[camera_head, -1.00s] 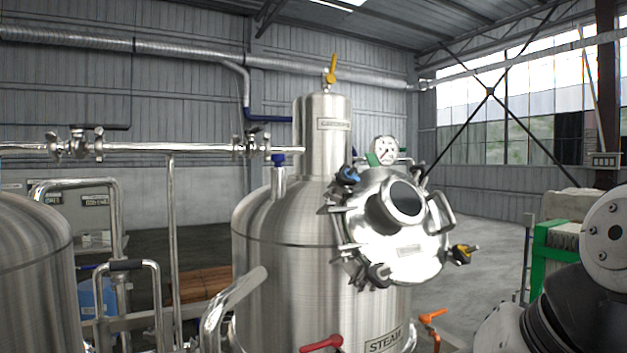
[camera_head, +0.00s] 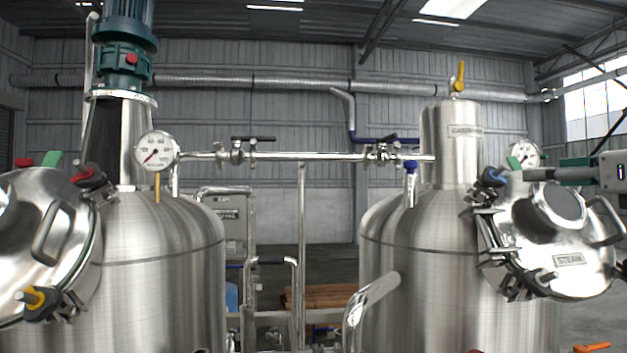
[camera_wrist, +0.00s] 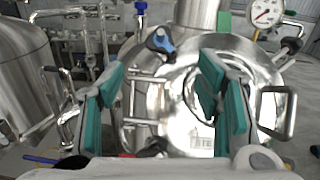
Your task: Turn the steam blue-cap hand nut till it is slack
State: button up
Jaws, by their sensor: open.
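The blue-cap hand nut (camera_head: 493,176) sits at the upper left rim of the round hatch lid (camera_head: 588,278) marked STEAM, on the right tank. In the wrist view the same nut (camera_wrist: 160,42) shows its blue cap and dark body, beyond the fingertips and roughly between them in the picture. My gripper (camera_wrist: 163,72) is open, its two teal-padded fingers wide apart with nothing between the pads. In the head view my gripper (camera_head: 548,173) comes in from the right edge, to the right of the nut and apart from it. Whether the nut is tight cannot be seen.
A black-cap nut (camera_head: 540,281) sits on the lid's lower rim. A gauge (camera_head: 523,154) stands behind my gripper. The lid's handle (camera_head: 607,222) juts out right. The left tank carries red-cap (camera_head: 88,174) and yellow-cap (camera_head: 36,297) nuts. A pipe (camera_head: 300,156) runs between the tanks.

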aim_at(497, 176)
jog(key=w, duration=1.1)
jog(key=shift+w+a, duration=0.25)
jog(key=shift+a, duration=0.1)
jog(key=c, duration=1.2)
